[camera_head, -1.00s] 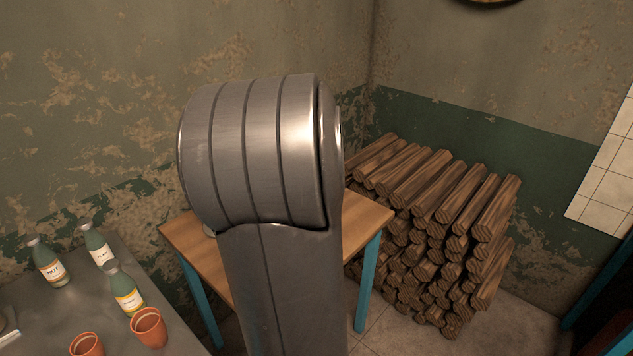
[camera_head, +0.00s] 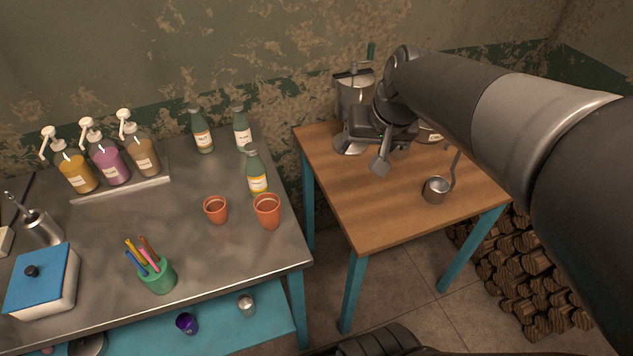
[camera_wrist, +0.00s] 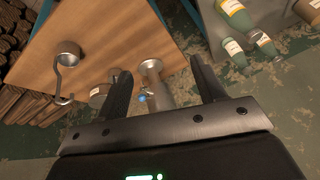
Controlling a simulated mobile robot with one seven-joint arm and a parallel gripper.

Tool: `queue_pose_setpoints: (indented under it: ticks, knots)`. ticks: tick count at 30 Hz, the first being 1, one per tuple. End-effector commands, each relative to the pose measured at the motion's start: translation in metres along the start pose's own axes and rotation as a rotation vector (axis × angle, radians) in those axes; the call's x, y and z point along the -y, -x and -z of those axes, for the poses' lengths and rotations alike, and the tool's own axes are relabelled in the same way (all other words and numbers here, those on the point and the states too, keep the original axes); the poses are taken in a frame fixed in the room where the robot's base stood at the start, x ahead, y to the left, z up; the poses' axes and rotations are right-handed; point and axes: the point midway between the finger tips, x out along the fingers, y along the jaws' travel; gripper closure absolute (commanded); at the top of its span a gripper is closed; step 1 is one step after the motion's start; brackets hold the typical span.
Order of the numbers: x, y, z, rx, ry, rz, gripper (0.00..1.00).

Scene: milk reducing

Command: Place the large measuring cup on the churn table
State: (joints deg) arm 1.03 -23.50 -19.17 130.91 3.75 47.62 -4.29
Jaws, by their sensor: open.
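A metal cup with a long hooked handle (camera_head: 435,190), which looks like a measuring cup, stands upright near the right front of the wooden table (camera_head: 390,215). The cup also shows at upper left in the wrist view (camera_wrist: 68,52). I cannot tell whether it is the large one. My gripper (camera_head: 364,152) is above the back left part of this table, apart from the cup. In the wrist view my gripper (camera_wrist: 162,88) has its fingers spread, with a metal cylinder with a flared rim (camera_wrist: 152,72) seen between them. I cannot tell whether they touch it.
A tall metal vessel (camera_head: 353,92) stands at the table's back, partly hidden by my arm. The grey counter (camera_head: 120,215) at left holds several bottles, pump dispensers, orange cups (camera_head: 267,211) and a blue-lidded box (camera_head: 42,280). Stacked logs (camera_head: 520,265) lie at right.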

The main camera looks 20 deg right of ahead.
Motion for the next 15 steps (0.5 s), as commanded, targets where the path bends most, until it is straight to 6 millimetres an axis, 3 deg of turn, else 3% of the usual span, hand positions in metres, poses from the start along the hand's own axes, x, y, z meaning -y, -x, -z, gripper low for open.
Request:
queue_pose_setpoints:
  ticks: [3, 6, 10, 15]
  knots:
    - [0.042, 0.016, -0.04, -0.015, 0.117, 0.018, 0.37]
    - [0.064, 0.025, -0.071, -0.025, 0.201, 0.012, 0.37]
    - [0.081, 0.03, -0.101, -0.036, 0.278, -0.006, 0.37]
    - [0.087, 0.031, -0.117, -0.044, 0.32, -0.022, 0.37]
